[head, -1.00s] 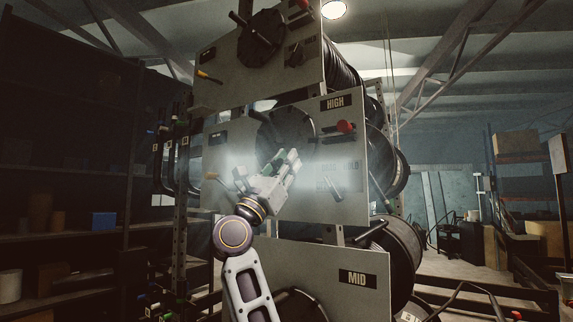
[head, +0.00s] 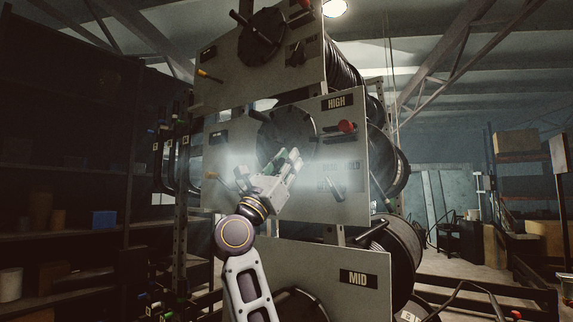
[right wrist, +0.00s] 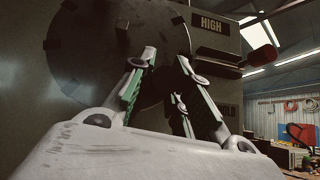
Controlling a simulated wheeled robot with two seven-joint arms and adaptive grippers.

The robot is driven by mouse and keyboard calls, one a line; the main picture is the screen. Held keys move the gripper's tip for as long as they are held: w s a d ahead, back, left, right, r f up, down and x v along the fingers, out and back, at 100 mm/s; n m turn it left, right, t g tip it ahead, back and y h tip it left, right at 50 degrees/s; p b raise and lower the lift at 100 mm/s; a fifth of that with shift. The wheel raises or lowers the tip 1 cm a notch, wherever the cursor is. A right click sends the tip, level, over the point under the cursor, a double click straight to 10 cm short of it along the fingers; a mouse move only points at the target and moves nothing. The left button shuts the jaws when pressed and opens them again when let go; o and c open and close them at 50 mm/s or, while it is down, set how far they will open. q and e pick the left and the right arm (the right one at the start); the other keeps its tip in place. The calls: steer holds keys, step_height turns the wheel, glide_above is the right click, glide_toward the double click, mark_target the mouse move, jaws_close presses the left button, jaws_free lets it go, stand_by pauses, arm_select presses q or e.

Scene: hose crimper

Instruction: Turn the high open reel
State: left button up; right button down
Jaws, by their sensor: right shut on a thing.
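The disc also shows large in the right wrist view (right wrist: 95,50). My right gripper (head: 287,160) is in front of the disc's lower part. In the right wrist view its green-padded fingers (right wrist: 167,62) point up at the disc. It is shut on a part of the reel, seemingly a handle, largely hidden between the fingers. A red-knobbed lever (head: 346,126) is right of the disc. My left gripper is out of view.
Another reel panel (head: 225,80) is above, and the MID panel (head: 320,265) is below. A dark lever (head: 336,188) stands out from the HIGH panel at lower right. Dark shelves (head: 70,230) stand at left. The floor at right is partly open.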

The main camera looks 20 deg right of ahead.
steer(key=shift+s+d+r, duration=0.1)
steer(key=shift+s+r, duration=0.25)
steer(key=shift+r, duration=0.1)
steer(key=c, duration=1.6)
jaws_free()
steer(key=shift+o, duration=1.3)
steer(key=shift+d, duration=0.15)
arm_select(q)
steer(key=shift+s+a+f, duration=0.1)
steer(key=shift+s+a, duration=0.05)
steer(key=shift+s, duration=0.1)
arm_select(e)
steer(key=shift+f, duration=0.1)
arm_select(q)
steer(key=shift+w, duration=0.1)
arm_select(e)
steer(key=shift+w+f, duration=0.1)
steer(key=shift+v, duration=0.8)
steer(key=v, duration=1)
